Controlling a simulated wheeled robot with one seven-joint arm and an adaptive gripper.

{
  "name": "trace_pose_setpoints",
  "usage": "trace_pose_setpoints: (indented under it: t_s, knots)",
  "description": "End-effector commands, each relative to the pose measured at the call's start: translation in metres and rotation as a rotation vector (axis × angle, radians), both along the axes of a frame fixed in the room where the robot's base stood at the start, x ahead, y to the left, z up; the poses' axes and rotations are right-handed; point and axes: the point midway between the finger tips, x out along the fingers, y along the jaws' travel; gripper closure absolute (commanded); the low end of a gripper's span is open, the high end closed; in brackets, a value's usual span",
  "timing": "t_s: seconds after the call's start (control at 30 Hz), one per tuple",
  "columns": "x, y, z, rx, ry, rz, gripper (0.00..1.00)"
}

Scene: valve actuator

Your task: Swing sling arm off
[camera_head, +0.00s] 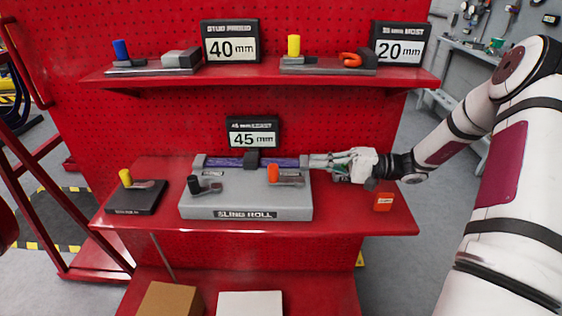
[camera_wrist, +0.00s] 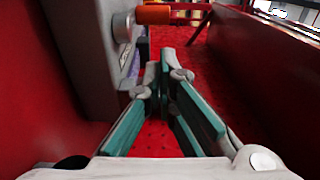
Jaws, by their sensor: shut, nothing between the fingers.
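The grey sling roll unit (camera_head: 246,205) sits on the middle red shelf, with a purple roll (camera_head: 232,162) along its back edge. An upright orange knob (camera_head: 273,173) stands on its right part and a black knob (camera_head: 194,185) on its left part. I cannot tell which part is the sling arm. My gripper (camera_head: 316,161) reaches in from the right, by the roll's right end. In the wrist view my gripper (camera_wrist: 165,72) is shut and empty, beside the grey unit's wall (camera_wrist: 85,50). An orange cylinder (camera_wrist: 155,14) lies ahead and above the fingertips. Contact is unclear.
A black block with a yellow knob (camera_head: 126,178) stands left on the shelf. A 45 mm sign (camera_head: 252,134) stands behind the roll. The upper shelf (camera_head: 240,76) overhangs the back.

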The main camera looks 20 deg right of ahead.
Motion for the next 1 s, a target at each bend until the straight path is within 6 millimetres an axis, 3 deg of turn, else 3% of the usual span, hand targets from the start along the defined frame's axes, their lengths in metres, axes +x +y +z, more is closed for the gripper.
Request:
trace_pose_setpoints:
  t_s: [0.17,0.63,1.0]
  knots:
    - [0.004,0.012,0.001,0.001,0.001,0.003,1.0]
    - [0.032,0.081,0.0,0.0,0.001,0.003,1.0]
    - [0.038,0.093,0.0,-0.001,0.0,0.001,1.0]
